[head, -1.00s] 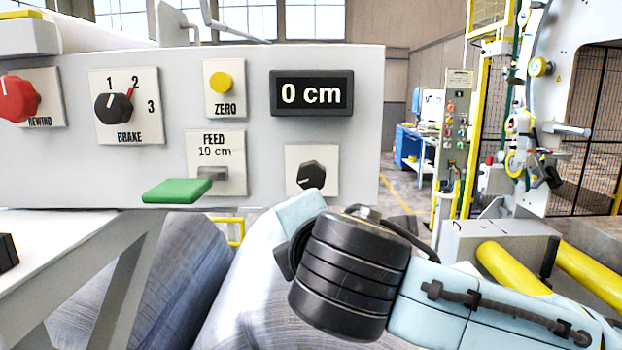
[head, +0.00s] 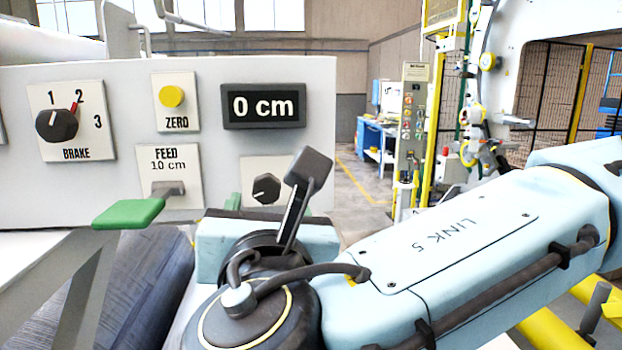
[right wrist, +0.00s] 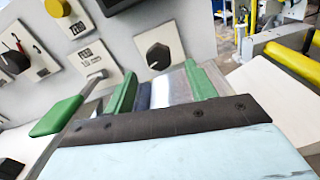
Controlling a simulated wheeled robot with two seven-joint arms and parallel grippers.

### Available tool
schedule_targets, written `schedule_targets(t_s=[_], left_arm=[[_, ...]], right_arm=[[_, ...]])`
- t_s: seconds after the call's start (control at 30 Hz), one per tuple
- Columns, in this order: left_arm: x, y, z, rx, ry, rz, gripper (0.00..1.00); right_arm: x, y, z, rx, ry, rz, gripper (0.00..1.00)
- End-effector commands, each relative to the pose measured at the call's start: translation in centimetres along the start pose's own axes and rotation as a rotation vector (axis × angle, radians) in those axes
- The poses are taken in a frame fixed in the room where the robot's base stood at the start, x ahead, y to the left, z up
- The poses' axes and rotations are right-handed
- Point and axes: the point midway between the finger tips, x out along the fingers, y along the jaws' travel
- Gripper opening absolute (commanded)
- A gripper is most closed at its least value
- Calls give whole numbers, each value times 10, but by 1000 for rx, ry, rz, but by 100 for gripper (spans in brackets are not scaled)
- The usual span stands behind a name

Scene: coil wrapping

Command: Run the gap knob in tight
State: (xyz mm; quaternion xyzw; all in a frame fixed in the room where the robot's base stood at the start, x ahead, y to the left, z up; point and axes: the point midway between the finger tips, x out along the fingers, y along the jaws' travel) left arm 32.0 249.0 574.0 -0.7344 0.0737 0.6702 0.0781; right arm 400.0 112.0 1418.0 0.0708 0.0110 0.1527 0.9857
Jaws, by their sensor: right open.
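The gap knob, a small black faceted knob on a pale plate (head: 266,188), sits under the display on the grey panel; its label is not readable. It also shows in the right wrist view (right wrist: 158,56), its white pointer line faintly visible. My right gripper (head: 271,197) is at the panel just below the knob, partly hidden by my own wrist in the head view. In the right wrist view its two green fingers (right wrist: 159,74) are apart, with the knob ahead between their tips and nothing held. Whether they touch the plate I cannot tell. My left gripper is not in view.
The display (head: 263,106) reads 0 cm. Left of the knob are the feed lever (head: 168,188) with a green paddle (head: 128,213), the yellow zero button (head: 171,96) and the brake selector (head: 57,124) near 2. A metallic roll (head: 110,290) lies below.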

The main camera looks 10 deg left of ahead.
Motion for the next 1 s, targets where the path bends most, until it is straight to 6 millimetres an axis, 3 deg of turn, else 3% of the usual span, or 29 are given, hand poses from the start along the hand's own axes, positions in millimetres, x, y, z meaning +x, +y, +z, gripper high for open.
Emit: schedule_targets(t_s=[0.1, 0.33, 0.77, 1.0], left_arm=[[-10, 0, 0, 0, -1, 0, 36], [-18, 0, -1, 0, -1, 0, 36], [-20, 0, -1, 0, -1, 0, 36], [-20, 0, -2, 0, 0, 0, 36]], right_arm=[[26, 0, 3, 1, -1, -4, 56], [60, 0, 1, 3, 0, -1, 56], [70, 0, 0, 2, 1, 1, 56], [70, 0, 0, 2, 1, 1, 27]])
